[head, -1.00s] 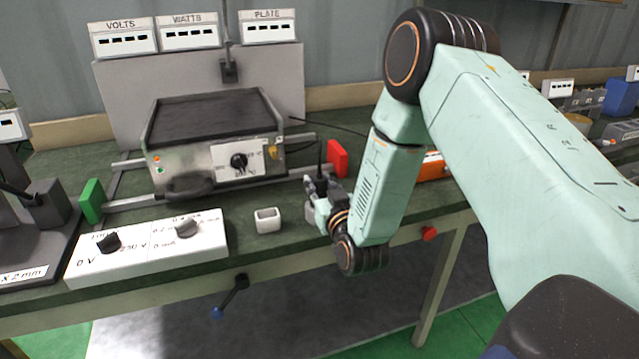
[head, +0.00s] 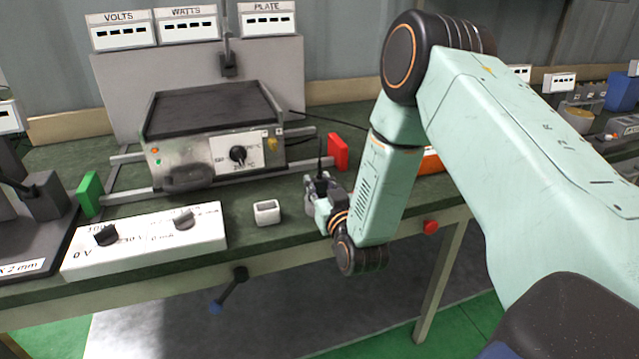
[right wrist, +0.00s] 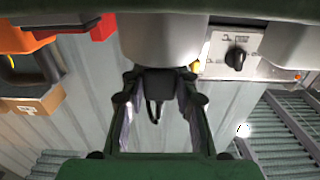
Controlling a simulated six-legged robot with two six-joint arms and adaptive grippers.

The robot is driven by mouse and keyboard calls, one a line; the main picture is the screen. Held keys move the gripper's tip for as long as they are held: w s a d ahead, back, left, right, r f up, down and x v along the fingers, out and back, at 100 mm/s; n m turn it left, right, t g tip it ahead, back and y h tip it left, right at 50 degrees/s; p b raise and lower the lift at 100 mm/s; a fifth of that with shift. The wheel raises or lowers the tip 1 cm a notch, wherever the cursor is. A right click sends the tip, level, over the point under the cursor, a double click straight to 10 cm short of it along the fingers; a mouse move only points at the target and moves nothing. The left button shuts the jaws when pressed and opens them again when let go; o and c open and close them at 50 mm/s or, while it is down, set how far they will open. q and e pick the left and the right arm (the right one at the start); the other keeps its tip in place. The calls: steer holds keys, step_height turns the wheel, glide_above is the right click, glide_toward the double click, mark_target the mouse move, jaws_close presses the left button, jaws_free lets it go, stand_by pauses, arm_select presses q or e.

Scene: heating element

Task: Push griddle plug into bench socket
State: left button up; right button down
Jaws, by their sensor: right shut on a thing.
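The griddle (head: 212,135), a steel box with a black plate and a front dial, stands on the green bench. My right gripper (head: 318,187) is to the right of its front, above the bench's front part. It is shut on a dark plug (head: 323,182) with a thin black cord rising from it. In the right wrist view the black plug (right wrist: 158,88) sits between the fingers. A small white open-topped box (head: 267,212) stands on the bench left of the gripper, apart from it; I cannot tell whether it is the socket. My left gripper is not in view.
A red block (head: 338,152) stands behind the gripper and a green block (head: 89,194) at the left. A white box with two knobs (head: 150,240) lies along the front edge. An orange object (head: 431,162) is partly hidden by my right arm.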

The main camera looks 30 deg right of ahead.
steer(key=shift+f+b, duration=0.4)
steer(key=shift+f, duration=0.15)
steer(key=c, duration=0.9)
jaws_free()
steer(key=shift+c, duration=0.2)
steer(key=v, duration=1.2)
steer(key=shift+f, duration=0.1)
